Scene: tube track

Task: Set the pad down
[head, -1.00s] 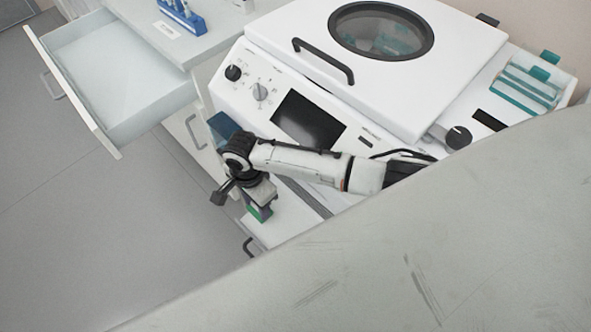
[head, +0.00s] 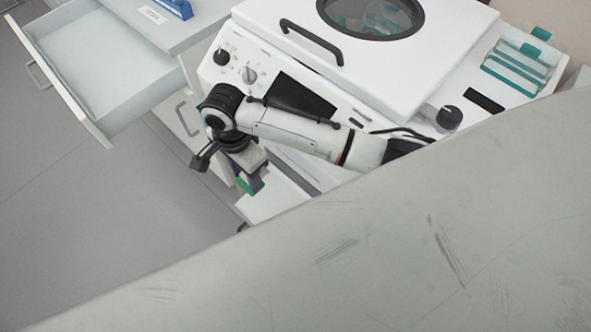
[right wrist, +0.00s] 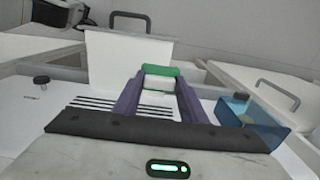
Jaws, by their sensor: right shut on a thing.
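My right gripper (head: 250,180) hangs down over the front of the white machine in the head view. Its two purple fingers (right wrist: 158,100) show in the right wrist view, shut on the pad (right wrist: 161,71), which has a green top and a pale body. In the head view only a small green part of the pad (head: 246,186) shows below the fingers. Whether the pad touches a surface beneath it is unclear. My left gripper is not in view.
The white machine (head: 360,90) has a round-windowed lid, knobs and a dark screen. An open, empty drawer (head: 95,75) stands at upper left. A blue clear box (right wrist: 256,122) sits right of the fingers. A large grey surface (head: 330,270) blocks the lower view.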

